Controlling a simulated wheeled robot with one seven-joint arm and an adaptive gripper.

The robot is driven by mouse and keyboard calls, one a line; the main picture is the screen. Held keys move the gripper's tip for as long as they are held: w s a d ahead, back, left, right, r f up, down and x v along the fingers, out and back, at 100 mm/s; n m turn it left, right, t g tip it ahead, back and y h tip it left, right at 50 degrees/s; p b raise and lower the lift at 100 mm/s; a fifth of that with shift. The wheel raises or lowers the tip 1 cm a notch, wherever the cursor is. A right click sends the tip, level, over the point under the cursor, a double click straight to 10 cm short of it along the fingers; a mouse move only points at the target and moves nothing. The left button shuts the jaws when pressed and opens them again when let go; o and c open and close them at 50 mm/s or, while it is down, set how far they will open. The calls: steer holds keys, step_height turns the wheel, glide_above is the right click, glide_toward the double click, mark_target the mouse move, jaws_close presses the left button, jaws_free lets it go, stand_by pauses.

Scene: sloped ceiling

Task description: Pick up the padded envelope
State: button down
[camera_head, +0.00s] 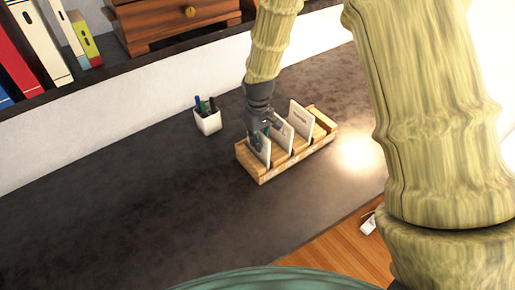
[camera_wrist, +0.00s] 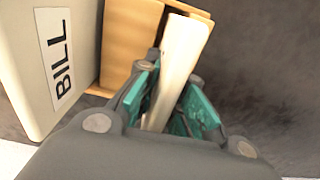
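A wooden rack (camera_head: 264,176) stands on the dark counter and holds a few upright pale envelopes in its slots. My gripper (camera_head: 258,133) is over the rack's left end, at the leftmost pale envelope (camera_head: 265,153). In the wrist view, my gripper's teal fingers (camera_wrist: 172,88) are drawn in on both sides of this thick cream envelope (camera_wrist: 182,50) and appear to press on it. Its lower part is still in the rack (camera_wrist: 130,35). Its front label is not visible, so I cannot confirm it is the padded one. An envelope marked BILL (camera_wrist: 45,70) stands beside it.
A white cup with pens (camera_head: 207,121) stands left of the rack. Another pale envelope (camera_head: 301,118) stands at the rack's right. Books (camera_head: 40,40) and a wooden drawer box (camera_head: 175,20) sit on the shelf behind.

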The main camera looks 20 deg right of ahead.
steer(key=shift+r, duration=0.2)
step_height(320, 180, up, 10)
steer(key=shift+f+b, duration=0.1)
steer(key=shift+b, duration=1.1)
